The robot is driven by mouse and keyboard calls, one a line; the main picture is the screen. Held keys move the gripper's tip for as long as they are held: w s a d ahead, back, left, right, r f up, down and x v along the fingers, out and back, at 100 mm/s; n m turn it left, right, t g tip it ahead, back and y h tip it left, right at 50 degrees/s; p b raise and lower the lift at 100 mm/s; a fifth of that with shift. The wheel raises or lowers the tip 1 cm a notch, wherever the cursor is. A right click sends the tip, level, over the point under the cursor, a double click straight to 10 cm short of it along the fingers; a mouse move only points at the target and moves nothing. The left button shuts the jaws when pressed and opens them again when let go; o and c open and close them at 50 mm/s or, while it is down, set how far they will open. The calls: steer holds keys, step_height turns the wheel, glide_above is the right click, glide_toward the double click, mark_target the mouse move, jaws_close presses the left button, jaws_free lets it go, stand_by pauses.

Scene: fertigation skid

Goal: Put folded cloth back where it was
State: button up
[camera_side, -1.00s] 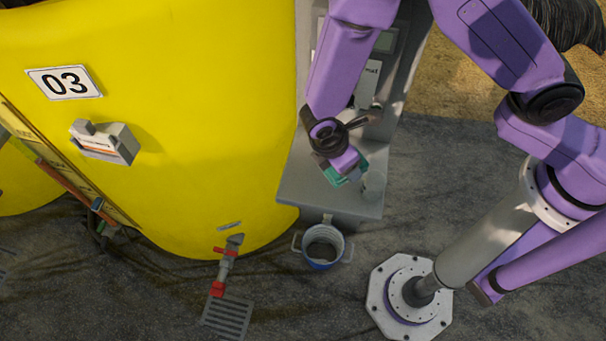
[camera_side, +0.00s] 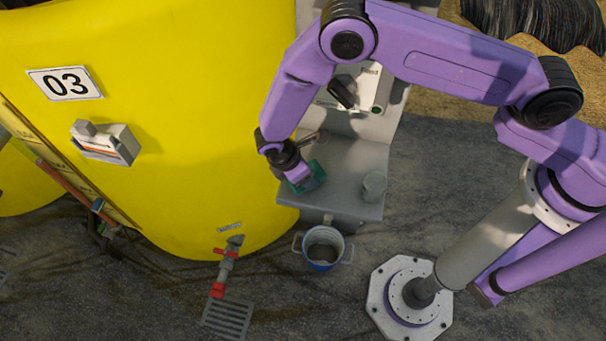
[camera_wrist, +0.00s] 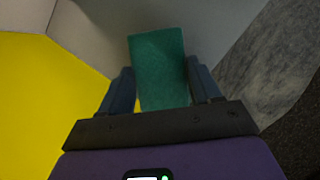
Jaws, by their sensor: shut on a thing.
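The folded cloth is a flat green rectangle. It shows in the wrist view (camera_wrist: 158,68) between the two dark fingers of my gripper (camera_wrist: 160,88). In the side view my gripper (camera_side: 304,184) is at the left end of the grey shelf (camera_side: 345,160), close to the yellow tank, with green cloth (camera_side: 318,171) showing at its fingers. The gripper is shut on the cloth. I cannot tell whether the cloth touches the shelf surface.
A clear cup (camera_side: 374,185) stands at the right end of the shelf. The yellow tank (camera_side: 200,140) rises close on the left. A bucket (camera_side: 323,248) stands on the ground below the shelf's front edge. The shelf's middle is free.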

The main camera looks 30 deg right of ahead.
steer(key=shift+f, duration=0.85)
steer(key=o, duration=1.1)
steer(key=shift+f, duration=0.15)
steer(key=v, duration=1.2)
steer(key=shift+s, duration=0.1)
